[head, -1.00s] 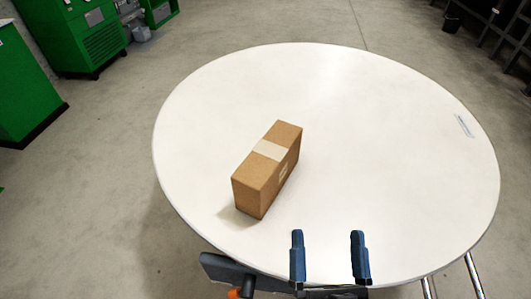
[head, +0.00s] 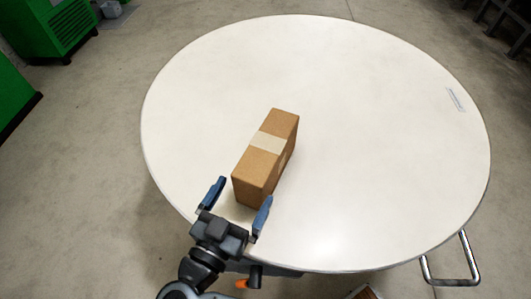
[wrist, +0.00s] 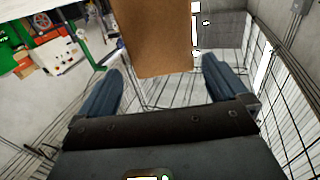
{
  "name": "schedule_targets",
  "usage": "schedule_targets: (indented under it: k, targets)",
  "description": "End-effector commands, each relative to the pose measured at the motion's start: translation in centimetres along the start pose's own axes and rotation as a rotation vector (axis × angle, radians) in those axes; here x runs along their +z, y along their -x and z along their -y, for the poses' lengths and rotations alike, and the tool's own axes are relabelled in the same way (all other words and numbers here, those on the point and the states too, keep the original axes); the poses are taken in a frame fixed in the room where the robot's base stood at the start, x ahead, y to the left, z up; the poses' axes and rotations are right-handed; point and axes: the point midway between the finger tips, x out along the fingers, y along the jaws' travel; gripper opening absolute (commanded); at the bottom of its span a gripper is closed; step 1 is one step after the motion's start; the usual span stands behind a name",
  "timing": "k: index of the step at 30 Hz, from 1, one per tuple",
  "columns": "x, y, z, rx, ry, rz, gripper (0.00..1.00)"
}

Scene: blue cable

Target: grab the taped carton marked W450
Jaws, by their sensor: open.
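The brown carton (head: 259,172) stands on the round white table (head: 380,130), left of its middle. A pale strip of tape runs across its top, and a label shows partly on its right side; I cannot read any marking. My gripper (head: 240,193) is open at the carton's near end, with one blue finger to its left and the other to its right. In the wrist view the carton (wrist: 152,40) comes down between the open fingers of my gripper (wrist: 165,85). I cannot tell whether either finger touches it.
The rest of the tabletop is clear except for a small flat strip (head: 455,100) near the right edge. A metal handle (head: 455,272) sticks out at the lower right. Green machines (head: 50,30) stand on the floor at the far left.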

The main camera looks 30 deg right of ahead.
Motion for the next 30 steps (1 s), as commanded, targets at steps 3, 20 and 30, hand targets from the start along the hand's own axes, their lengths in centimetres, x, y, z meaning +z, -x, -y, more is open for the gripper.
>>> schedule_targets:
  k: [3,20,30]
  targets:
    - [0.0,0.1,0.2,0.004,0.007,0.004,1.00]
    - [0.6,-5.1,-0.4,0.010,0.012,0.007,1.00]
    - [0.8,-7.8,-0.4,0.006,0.009,0.006,1.00]
